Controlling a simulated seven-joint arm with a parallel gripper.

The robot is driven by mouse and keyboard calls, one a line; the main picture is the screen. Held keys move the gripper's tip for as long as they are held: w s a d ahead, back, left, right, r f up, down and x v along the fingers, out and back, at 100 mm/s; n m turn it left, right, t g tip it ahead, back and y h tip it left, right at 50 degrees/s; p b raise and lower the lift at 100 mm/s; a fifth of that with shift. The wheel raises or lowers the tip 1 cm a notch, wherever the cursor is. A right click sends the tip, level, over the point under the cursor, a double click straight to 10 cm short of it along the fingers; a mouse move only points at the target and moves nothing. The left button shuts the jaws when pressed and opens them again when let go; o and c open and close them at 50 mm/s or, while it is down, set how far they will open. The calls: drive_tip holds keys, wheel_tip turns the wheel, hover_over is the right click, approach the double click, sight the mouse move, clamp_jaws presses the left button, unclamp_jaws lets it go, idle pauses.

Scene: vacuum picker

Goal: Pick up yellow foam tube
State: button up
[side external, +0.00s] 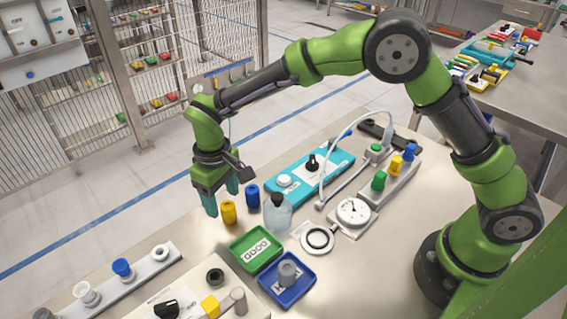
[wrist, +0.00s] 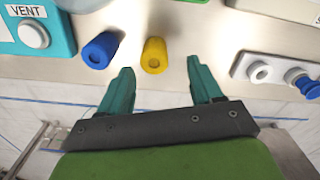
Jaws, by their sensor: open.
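The yellow foam tube (side external: 229,212) stands upright near the table's far edge in the side view. In the wrist view the yellow tube (wrist: 154,55) lies ahead of the fingertips, between their lines and nearer the left finger. My gripper (side external: 221,200) points down beside the tube, with its teal fingers apart. In the wrist view my gripper (wrist: 160,72) is open with nothing between the fingers. I cannot tell the exact height of the fingertips against the tube.
A blue foam tube (side external: 252,195) stands close beside the yellow one. A clear bottle (side external: 278,214) with a dark cap is to the right. A green tray (side external: 256,249) and a blue tray (side external: 305,282) lie in front. A white rack (side external: 115,284) is at lower left.

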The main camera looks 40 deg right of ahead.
sight(227, 205)
drive_tip(key=f, duration=0.4)
drive_tip(key=shift+s+d+f, duration=0.1)
drive_tip(key=shift+d+f, duration=0.2)
drive_tip(key=shift+d, duration=0.05)
drive_tip(key=shift+c, duration=0.2)
